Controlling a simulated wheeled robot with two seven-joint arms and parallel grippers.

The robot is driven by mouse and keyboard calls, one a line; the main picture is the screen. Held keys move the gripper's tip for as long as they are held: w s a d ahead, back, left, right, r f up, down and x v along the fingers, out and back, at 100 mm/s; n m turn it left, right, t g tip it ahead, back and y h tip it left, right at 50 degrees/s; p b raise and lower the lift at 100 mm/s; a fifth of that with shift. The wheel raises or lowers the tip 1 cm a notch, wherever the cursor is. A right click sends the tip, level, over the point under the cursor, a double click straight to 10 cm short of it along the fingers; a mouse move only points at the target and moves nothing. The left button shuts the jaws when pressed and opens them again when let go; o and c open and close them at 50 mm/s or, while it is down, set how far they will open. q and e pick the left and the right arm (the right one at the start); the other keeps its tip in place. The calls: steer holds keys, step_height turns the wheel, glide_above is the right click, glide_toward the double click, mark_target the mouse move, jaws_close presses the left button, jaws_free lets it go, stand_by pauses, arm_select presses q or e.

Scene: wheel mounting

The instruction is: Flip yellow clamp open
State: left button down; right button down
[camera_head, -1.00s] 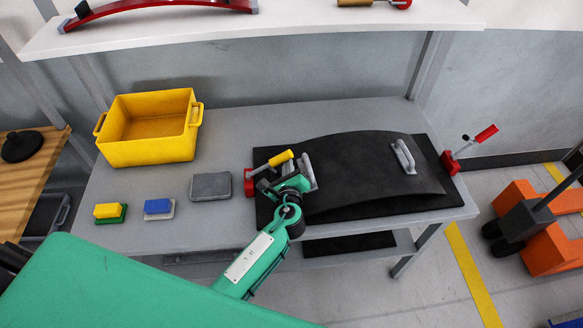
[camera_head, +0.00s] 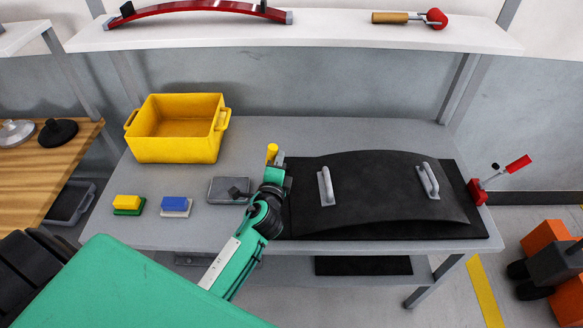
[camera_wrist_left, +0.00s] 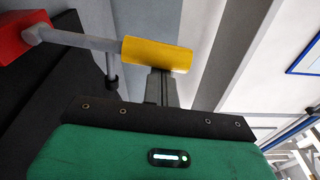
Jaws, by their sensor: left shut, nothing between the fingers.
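The yellow clamp's handle (camera_head: 272,151) stands roughly upright at the left end of the black curved panel (camera_head: 375,185). In the left wrist view the yellow grip (camera_wrist_left: 150,54) is on a grey lever (camera_wrist_left: 80,40) that runs to a red base (camera_wrist_left: 22,36). My left gripper (camera_head: 274,172) is at the clamp in the head view and hides its base. In the wrist view its fingers (camera_wrist_left: 160,86) are shut, with nothing between them, and their tips are close to the yellow grip; I cannot tell if they touch. My right gripper is not in view.
A red-handled clamp (camera_head: 480,190) stands at the panel's right end. A shelf (camera_head: 340,32) runs above the table.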

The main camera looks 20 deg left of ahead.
arm_select(q)
steer(key=s+a+n+t+b, duration=0.1)
steer(key=s+a+n+b, duration=0.3)
steer(key=a+n, duration=0.5)
steer(key=shift+s+a+f+y, duration=0.15)
steer(key=shift+a+f+y, duration=0.15)
steer(key=shift+f, duration=0.15)
stand_by(0.3)
steer(key=shift+f, duration=0.1)
